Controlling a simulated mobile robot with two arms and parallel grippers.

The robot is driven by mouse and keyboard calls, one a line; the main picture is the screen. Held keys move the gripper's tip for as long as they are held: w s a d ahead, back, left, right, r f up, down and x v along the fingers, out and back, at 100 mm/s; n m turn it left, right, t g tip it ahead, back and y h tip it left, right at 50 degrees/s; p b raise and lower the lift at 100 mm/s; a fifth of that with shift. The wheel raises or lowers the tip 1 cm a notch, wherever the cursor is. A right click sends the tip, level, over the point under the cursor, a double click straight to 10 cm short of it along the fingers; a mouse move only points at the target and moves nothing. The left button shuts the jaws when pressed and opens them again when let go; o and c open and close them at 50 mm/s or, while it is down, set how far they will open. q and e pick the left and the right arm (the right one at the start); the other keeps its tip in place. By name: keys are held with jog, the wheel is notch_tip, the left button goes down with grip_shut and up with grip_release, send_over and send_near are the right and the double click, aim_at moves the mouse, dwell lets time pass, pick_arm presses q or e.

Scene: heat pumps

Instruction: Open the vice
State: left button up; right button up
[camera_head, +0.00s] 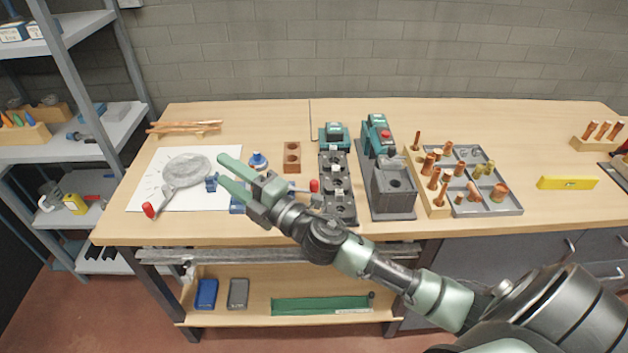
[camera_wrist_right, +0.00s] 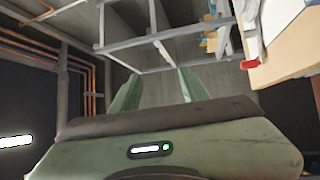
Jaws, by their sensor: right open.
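My right gripper (camera_head: 224,171) reaches in from the lower right, over the left part of the workbench, with its two green fingers apart and nothing between them. In the right wrist view its fingers (camera_wrist_right: 157,88) also stand apart and empty. A blue device (camera_head: 237,206), possibly the vice, is mostly hidden behind the gripper, so I cannot tell its jaw state. A small red knob (camera_head: 315,186) shows to the right of the gripper; I cannot tell what it belongs to. My left gripper is not in view.
A white sheet (camera_head: 140,188) carries a round grey tool (camera_head: 186,170) with a red handle end. A blue fitting (camera_head: 258,160), a wooden block (camera_head: 292,157), teal-and-grey machines (camera_head: 393,185) and a tray of copper fittings (camera_head: 507,208) stand on the bench. Shelves (camera_head: 95,65) stand left.

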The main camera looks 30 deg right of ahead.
notch_tip(320, 180, up, 2)
jog(key=a+n+g+y, duration=0.3)
jog(key=n+y, duration=0.2)
jog(key=n, duration=0.2)
jog(key=n+g+h+p, duration=0.1)
jog(key=n+g+h, duration=0.9)
jog(key=n+g, duration=0.3)
send_over(314, 181)
jog(key=s+d, duration=0.2)
jog(key=s, duration=0.1)
notch_tip(314, 181, down, 10)
jog(key=t, duration=0.1)
jog(key=shift+n, duration=0.4)
jog(key=x, duration=0.2)
jog(key=p+x, duration=0.1)
jog(key=x, duration=0.1)
jog(key=p+x, duration=0.1)
jog(key=x, duration=0.2)
jog(key=shift+w+a+r, duration=0.15)
jog(key=shift+w+a, duration=0.1)
jog(key=shift+w, duration=0.05)
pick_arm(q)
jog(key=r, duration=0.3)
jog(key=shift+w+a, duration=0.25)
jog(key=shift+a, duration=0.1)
pick_arm(e)
grip_shut()
